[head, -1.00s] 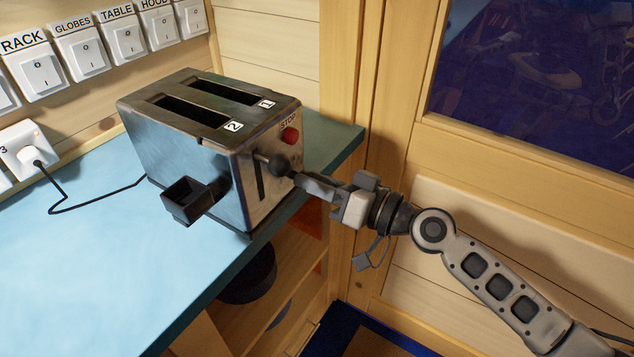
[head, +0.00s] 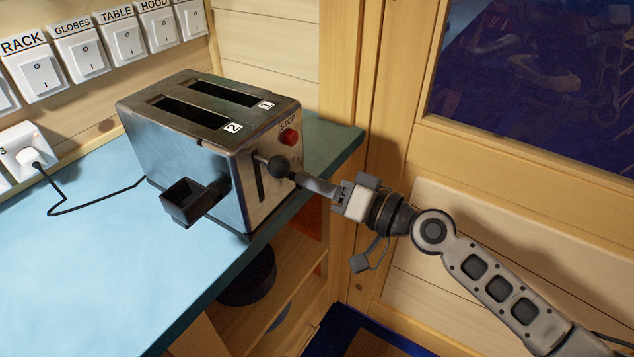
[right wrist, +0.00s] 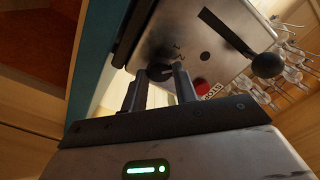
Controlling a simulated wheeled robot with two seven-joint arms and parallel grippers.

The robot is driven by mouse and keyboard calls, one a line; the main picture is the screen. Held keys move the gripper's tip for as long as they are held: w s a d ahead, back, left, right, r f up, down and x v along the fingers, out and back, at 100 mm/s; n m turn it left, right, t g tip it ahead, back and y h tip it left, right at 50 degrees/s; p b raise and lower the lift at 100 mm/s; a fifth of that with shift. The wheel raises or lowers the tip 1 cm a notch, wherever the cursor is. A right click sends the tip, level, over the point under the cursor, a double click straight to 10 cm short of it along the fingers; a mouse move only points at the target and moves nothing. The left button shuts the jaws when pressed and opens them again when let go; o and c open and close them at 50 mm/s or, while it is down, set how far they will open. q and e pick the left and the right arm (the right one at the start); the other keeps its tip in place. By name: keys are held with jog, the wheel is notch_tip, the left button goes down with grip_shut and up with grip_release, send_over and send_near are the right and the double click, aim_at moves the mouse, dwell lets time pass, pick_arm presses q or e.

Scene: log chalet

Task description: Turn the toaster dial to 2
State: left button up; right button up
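The metal toaster (head: 190,160) stands at the counter's right end, its front facing my right arm. In the right wrist view its small dark dial (right wrist: 160,72) sits on the front panel, with the marks 1 and 2 beside it. My right gripper (right wrist: 161,80) has one finger on each side of the dial, close against it, and looks shut on it. In the head view the right gripper (head: 304,182) reaches the panel's lower right and hides the dial. I cannot read the dial's setting. My left gripper is not in view.
The black lever knob (head: 279,166) and red stop button (head: 289,137) are just above my fingers. A dark tray handle (head: 187,201) juts from the toaster's side. A row of labelled switches (head: 86,50) lines the wall. The blue counter (head: 110,260) is clear at left.

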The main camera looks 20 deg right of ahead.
jog(key=o, duration=0.4)
jog(key=shift+r, duration=0.1)
pick_arm(q)
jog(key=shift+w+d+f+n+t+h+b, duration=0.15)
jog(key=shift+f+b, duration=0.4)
jog(key=shift+b, duration=0.9)
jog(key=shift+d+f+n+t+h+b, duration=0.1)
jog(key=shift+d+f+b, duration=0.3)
jog(key=shift+b, duration=1.1)
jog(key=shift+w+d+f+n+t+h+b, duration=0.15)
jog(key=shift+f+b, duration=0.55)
jog(key=shift+b, duration=0.75)
pick_arm(e)
jog(key=shift+v, duration=7.9)
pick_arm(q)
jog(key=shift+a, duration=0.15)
